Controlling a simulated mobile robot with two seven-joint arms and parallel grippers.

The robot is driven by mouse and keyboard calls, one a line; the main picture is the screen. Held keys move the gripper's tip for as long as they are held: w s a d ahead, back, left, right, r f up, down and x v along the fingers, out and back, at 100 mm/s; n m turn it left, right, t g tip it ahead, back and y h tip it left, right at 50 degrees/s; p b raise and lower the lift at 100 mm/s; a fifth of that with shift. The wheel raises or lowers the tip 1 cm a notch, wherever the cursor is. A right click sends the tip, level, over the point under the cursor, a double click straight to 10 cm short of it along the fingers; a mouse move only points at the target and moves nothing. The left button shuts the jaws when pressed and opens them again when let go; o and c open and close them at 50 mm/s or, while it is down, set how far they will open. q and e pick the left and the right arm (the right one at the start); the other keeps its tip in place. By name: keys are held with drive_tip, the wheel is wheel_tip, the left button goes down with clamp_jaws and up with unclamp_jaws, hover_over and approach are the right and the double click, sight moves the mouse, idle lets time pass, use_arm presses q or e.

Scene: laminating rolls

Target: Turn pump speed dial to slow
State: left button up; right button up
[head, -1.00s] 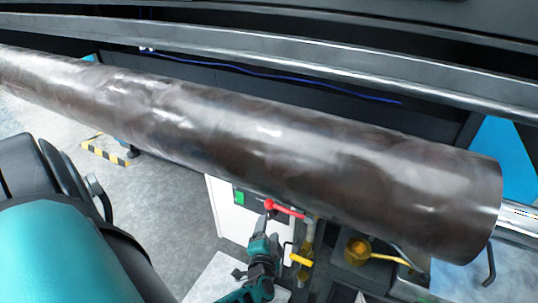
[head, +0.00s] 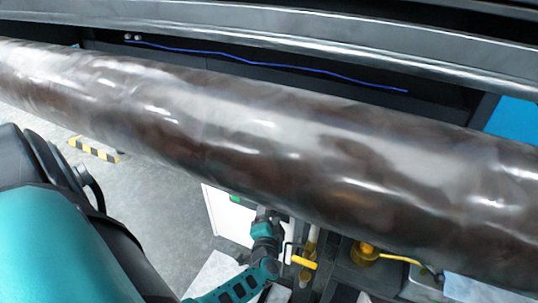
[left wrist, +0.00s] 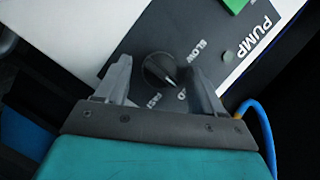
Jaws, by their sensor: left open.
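The pump speed dial (left wrist: 159,70) is a round black knob on a dark panel (left wrist: 135,46) in the left wrist view. Its white pointer mark faces lower right, between a partly covered label and the FAST label (left wrist: 154,100). The SLOW label (left wrist: 188,51) is at its upper right. My left gripper (left wrist: 157,75) is open, with one finger on each side of the dial; I cannot tell whether they touch it. In the head view my left gripper (head: 268,214) is at the white cabinet (head: 228,217), partly hidden by the roll. My right gripper is not in view.
A long dark shiny roll (head: 270,140) crosses the head view above my gripper. A yellow-handled valve (head: 303,262) and a brass fitting (head: 366,254) are close on the right. A green part (left wrist: 235,5) and the PUMP lettering (left wrist: 256,37) are beside the dial.

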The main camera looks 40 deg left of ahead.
use_arm(q)
drive_tip(key=c, duration=1.1)
drive_tip(key=shift+o, duration=0.2)
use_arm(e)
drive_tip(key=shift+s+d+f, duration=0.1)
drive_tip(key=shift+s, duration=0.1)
